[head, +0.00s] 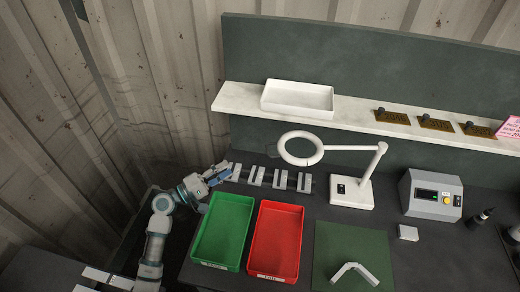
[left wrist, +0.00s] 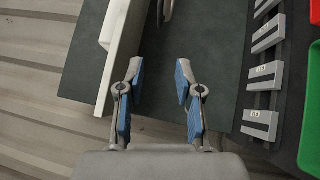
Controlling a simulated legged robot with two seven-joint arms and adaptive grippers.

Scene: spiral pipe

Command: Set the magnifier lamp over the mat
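The white magnifier lamp (head: 352,192) stands on the bench at the back, right of the trays. Its ring head (head: 300,149) reaches left on a jointed arm, above the row of grey blocks. The green mat (head: 340,244) lies at the front of the bench, right of the red tray, with a pale angled piece (head: 354,273) on it. The ring is not over the mat. My left gripper (head: 222,174) is beside the left end of the block row, left of the ring. In the left wrist view my left gripper (left wrist: 159,90) is open and empty. My right gripper is not in view.
A green tray (head: 248,200) and a red tray (head: 299,212) stand in front of several grey blocks (head: 281,179). A shelf (head: 365,108) with a white tray (head: 298,87) runs above. A grey control box (head: 431,207) and small white block (head: 408,233) are right of the mat.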

